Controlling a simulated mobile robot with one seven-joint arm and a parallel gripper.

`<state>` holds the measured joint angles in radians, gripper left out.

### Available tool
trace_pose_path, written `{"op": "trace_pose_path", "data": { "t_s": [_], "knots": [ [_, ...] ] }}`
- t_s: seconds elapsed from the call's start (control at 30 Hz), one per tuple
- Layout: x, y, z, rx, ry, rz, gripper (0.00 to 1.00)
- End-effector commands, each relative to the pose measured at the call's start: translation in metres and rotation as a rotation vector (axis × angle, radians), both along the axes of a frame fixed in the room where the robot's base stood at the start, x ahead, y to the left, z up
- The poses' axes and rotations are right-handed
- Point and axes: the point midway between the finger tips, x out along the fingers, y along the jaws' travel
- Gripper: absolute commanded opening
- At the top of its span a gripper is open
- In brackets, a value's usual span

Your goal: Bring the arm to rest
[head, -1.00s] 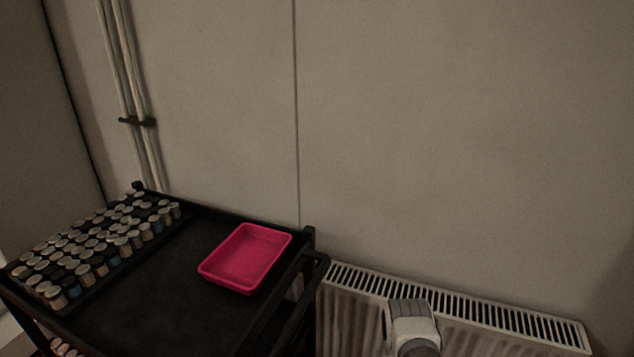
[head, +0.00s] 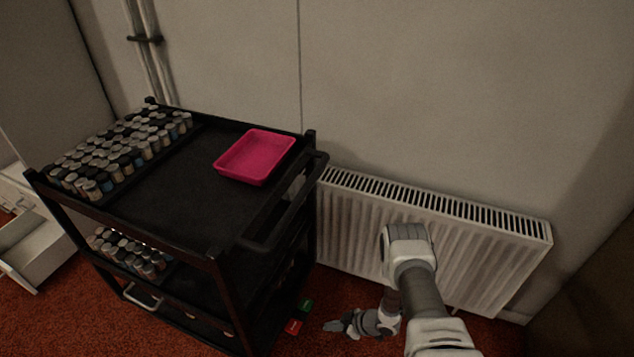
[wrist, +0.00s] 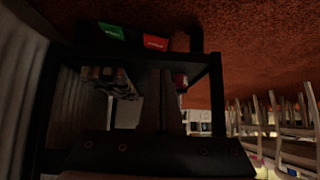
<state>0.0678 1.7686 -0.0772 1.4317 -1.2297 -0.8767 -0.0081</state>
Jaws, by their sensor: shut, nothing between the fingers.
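My gripper (head: 338,326) shows low in the head view, at the end of my bent arm. It is shut and empty. It hangs beside the lower right side of a black trolley (head: 262,215), in front of the radiator, apart from both as far as I can tell. The wrist view looks at the trolley's frame (wrist: 215,95) turned over, with the red floor (wrist: 255,40) at the top of the picture.
The trolley's top holds a pink tray (head: 238,172) and rows of jars (head: 120,150). A white radiator (head: 475,245) stands along the wall right of it. Green (head: 306,305) and red (head: 293,327) boxes are low by the trolley. A white drawer (head: 40,245) stands open at left.

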Motion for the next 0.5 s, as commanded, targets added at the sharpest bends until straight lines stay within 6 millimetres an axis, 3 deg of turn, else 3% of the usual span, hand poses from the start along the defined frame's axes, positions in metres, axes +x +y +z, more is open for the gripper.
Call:
{"op": "trace_pose_path", "data": {
  "t_s": [0.07,0.1,0.27,0.5],
  "knots": [
    [0.0,0.0,0.0,0.0,0.0,0.0,0.0],
    [0.021,-0.006,0.015,-0.026,-0.022,-0.019,0.0],
    [0.072,-0.024,0.057,-0.112,-0.062,-0.089,0.0],
    [0.143,-0.057,0.146,-0.244,-0.12,-0.226,0.0]
  ]
}}
